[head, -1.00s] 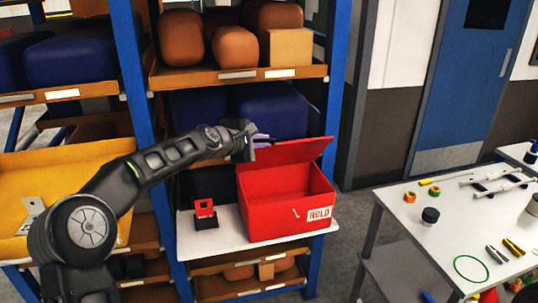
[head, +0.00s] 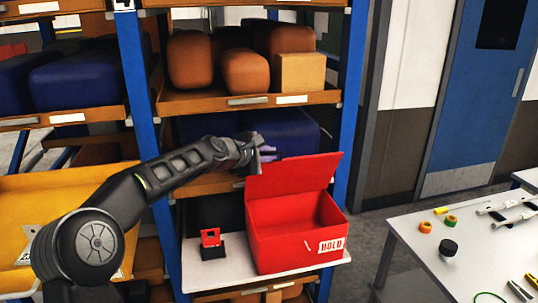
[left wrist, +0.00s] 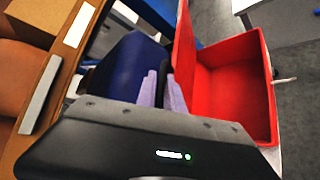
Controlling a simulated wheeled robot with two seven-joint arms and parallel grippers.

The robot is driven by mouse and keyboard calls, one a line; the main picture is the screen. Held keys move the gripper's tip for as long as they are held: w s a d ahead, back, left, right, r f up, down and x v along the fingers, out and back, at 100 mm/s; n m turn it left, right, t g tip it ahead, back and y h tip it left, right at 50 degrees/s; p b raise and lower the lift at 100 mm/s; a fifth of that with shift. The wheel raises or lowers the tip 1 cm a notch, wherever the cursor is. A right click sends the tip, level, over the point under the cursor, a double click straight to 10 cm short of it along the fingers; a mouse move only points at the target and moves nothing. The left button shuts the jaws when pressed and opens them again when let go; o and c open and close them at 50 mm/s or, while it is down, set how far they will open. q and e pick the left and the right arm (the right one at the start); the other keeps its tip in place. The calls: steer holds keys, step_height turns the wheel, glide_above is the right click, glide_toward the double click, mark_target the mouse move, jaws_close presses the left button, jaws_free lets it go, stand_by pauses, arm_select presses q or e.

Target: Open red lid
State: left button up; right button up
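The red box (head: 285,243), with a HOLD label on its front, stands on a white shelf board. Its red lid (head: 300,174) is raised at the back, and the red inside shows. In the left wrist view the open box (left wrist: 235,95) is at the right, with the lid (left wrist: 184,45) edge-on beside the fingers. My left gripper (head: 270,155) is at the lid's upper left, by its back side; whether it touches the lid I cannot tell. My right gripper is not in view.
A small red and black device (head: 211,243) stands left of the box. Blue bins (head: 280,128) are behind the lid, and a shelf with brown castings (head: 245,72) is above. A white table (head: 440,240) with small items is at the right.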

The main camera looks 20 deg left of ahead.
arm_select(q)
steer(key=shift+o, duration=1.4)
steer(key=shift+s+f, duration=0.1)
steer(key=shift+s+a, duration=0.1)
steer(key=b+v, duration=0.3)
steer(key=v, duration=0.4)
steer(key=shift+s+r, duration=0.25)
steer(key=shift+r, duration=0.15)
